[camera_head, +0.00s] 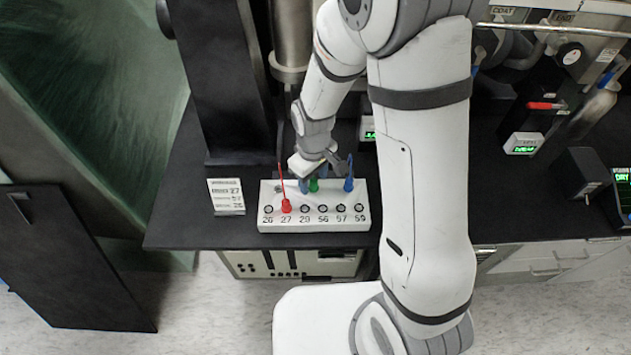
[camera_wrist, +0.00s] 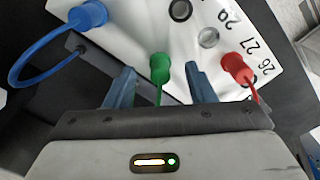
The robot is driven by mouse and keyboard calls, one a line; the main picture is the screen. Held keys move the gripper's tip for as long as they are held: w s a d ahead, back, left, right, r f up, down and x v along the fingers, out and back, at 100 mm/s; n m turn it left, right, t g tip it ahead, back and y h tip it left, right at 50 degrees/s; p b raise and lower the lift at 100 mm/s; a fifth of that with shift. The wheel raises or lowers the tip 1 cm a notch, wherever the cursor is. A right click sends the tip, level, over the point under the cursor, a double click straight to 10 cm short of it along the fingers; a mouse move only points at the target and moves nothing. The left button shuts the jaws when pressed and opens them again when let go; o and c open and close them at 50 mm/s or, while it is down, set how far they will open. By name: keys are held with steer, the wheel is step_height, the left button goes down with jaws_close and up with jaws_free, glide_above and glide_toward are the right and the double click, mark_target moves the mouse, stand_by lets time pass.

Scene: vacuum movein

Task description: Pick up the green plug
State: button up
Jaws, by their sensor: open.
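The green plug (camera_head: 314,185) stands in the back row of the white numbered block (camera_head: 275,226). In the wrist view the green plug (camera_wrist: 160,66) shows between the two blue fingers of my gripper (camera_wrist: 158,80), with a finger on each side and visible gaps. My gripper (camera_head: 312,187) is open, above the back of the block, and partly hides the plug in the head view. A red plug (camera_head: 286,206) with a red lead stands in the front row at hole 27. A blue plug (camera_head: 348,184) with a blue lead stands in the back row, right of the green one.
A small printed card (camera_head: 226,196) stands left of the block on the black bench (camera_head: 180,228). A dark column (camera_head: 225,90) and a metal cylinder (camera_head: 291,35) rise behind. A small green-lit display (camera_head: 523,143) sits farther right.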

steer(key=shift+f, duration=0.65)
steer(key=shift+c, duration=0.2)
steer(key=c, duration=1)
